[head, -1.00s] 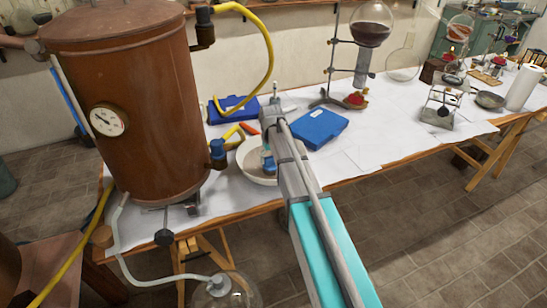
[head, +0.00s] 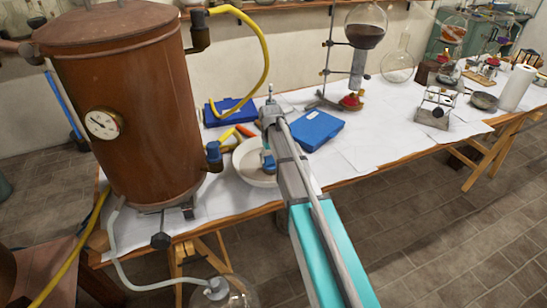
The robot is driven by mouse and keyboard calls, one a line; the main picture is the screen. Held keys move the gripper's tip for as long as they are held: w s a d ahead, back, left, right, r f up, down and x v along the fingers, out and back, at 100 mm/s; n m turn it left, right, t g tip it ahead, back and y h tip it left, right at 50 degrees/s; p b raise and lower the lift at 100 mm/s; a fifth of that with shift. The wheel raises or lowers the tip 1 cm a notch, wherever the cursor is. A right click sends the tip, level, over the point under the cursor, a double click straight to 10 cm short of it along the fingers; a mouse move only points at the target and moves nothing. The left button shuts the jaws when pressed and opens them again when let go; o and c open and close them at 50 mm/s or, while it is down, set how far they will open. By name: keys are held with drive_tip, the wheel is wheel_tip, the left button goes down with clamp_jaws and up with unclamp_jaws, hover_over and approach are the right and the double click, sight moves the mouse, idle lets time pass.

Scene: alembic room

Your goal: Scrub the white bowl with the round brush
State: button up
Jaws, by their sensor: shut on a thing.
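The white bowl (head: 243,171) stands on the paper-covered table, right of the copper boiler. My arm reaches over its right side and hides part of it. My gripper (head: 267,153) is low over the inside of the bowl, mostly hidden by my own arm, and its fingers do not show clearly. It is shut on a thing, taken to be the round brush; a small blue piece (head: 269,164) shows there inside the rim. Whether bristles touch the bowl cannot be seen.
The copper boiler (head: 130,125) with its gauge and blue valve stands close on the left. A closed blue case (head: 316,130) lies right of my arm, and another (head: 229,111) lies behind the bowl. A flask stand (head: 357,65) stands farther back. Bare paper lies to the right.

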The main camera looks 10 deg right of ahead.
drive_tip(key=shift+w+a, duration=0.1)
drive_tip(key=shift+w+a, duration=0.15)
drive_tip(key=shift+a, duration=0.35)
drive_tip(key=shift+w+a, duration=0.15)
drive_tip(key=shift+a, duration=0.35)
drive_tip(key=shift+s, duration=0.1)
drive_tip(key=shift+s+d, duration=0.15)
drive_tip(key=shift+s, duration=0.4)
drive_tip(key=shift+s+d, duration=0.15)
drive_tip(key=shift+s, duration=0.4)
drive_tip(key=shift+w, duration=0.1)
drive_tip(key=shift+w+d, duration=0.75)
drive_tip(key=shift+d, duration=0.1)
